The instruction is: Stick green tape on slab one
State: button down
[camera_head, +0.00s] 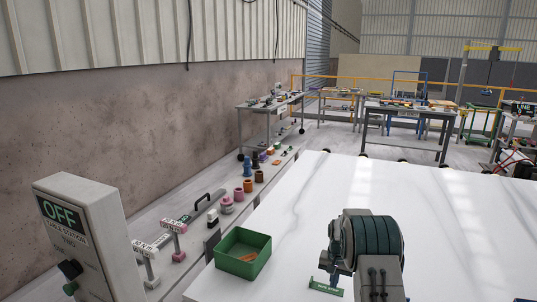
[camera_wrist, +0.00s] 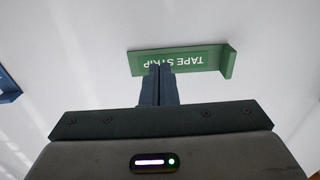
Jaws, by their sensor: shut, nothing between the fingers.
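The green tape strip (camera_head: 326,288) lies on or just above the white stone slab (camera_head: 450,210), near the front of the head view. In the wrist view the strip (camera_wrist: 205,60) shows its "TAPE STRIP" lettering upside down, with a raised green tab at its right end. My gripper (camera_wrist: 158,68) is shut, its fingertips together at the strip's near edge and overlapping it in the picture. Nothing shows between the fingers. I cannot tell whether the fingertips touch the strip. In the head view my arm hides part of the slab.
A green open bin (camera_head: 243,254) with orange pieces stands at the slab's left edge. A control box marked OFF (camera_head: 80,240) is at the left. A blue object (camera_wrist: 8,88) shows at the wrist view's left edge. The slab's far part is clear.

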aim_at(333, 290)
jog(key=shift+f+b, duration=0.65)
jog(key=shift+f, duration=0.25)
jog(key=shift+s+f, duration=0.2)
dwell(1.5)
jog(key=shift+w+r+p, duration=0.2)
jog(key=shift+r+p, duration=1.05)
jog(key=shift+r, duration=2.45)
